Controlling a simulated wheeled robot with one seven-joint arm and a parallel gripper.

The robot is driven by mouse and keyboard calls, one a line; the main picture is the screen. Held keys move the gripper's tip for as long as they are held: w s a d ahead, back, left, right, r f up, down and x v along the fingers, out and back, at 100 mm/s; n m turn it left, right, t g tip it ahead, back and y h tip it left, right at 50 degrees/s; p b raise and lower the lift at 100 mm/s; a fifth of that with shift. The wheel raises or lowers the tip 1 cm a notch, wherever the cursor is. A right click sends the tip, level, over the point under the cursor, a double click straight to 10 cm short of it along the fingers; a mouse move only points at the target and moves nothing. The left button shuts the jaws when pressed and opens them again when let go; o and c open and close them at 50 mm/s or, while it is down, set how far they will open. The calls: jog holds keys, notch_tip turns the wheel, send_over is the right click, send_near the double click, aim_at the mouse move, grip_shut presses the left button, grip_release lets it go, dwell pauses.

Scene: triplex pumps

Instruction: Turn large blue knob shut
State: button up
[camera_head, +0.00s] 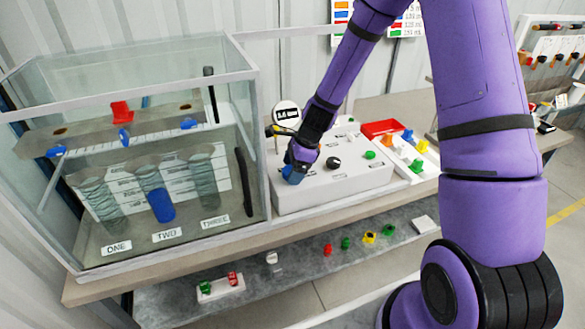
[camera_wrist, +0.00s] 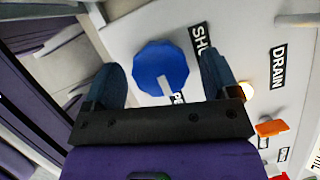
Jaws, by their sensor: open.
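The large blue knob (camera_wrist: 160,67) is on the white control box, with a pale pointer mark on its lower right part in the wrist view. Labels beside it are partly covered; one starts with "SH" (camera_wrist: 199,37). My gripper (camera_wrist: 160,75) is open, with one finger on each side of the knob and a gap visible at both sides. In the head view my gripper (camera_head: 296,168) is over the left part of the box, and the blue knob (camera_head: 292,176) shows partly beneath it. Whether the fingers touch the knob cannot be told.
The white control box (camera_head: 335,192) also carries a black knob (camera_head: 333,162) and a green knob (camera_head: 370,155). A glass tank (camera_head: 155,150) stands close on the left. A tray (camera_head: 425,160) with coloured parts is at right. A lower shelf (camera_head: 310,262) holds small coloured pieces.

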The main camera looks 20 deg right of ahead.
jog(key=c, duration=0.9)
jog(key=shift+n, duration=0.4)
jog(key=n+g, duration=0.1)
jog(key=n, duration=0.2)
jog(key=shift+n+g, duration=0.3)
jog(key=shift+g, duration=0.1)
jog(key=n, duration=0.2)
jog(key=n+g, duration=0.1)
jog(key=n, duration=0.1)
jog(key=shift+w+n+g+h, duration=0.15)
jog(key=shift+n+g+h, duration=0.15)
jog(key=n+g+h, duration=0.1)
jog(key=n, duration=0.3)
jog(key=shift+a, duration=0.1)
jog(key=shift+n+g+h, duration=0.4)
jog(key=shift+n+h, duration=0.5)
jog(key=shift+n, duration=1.6)
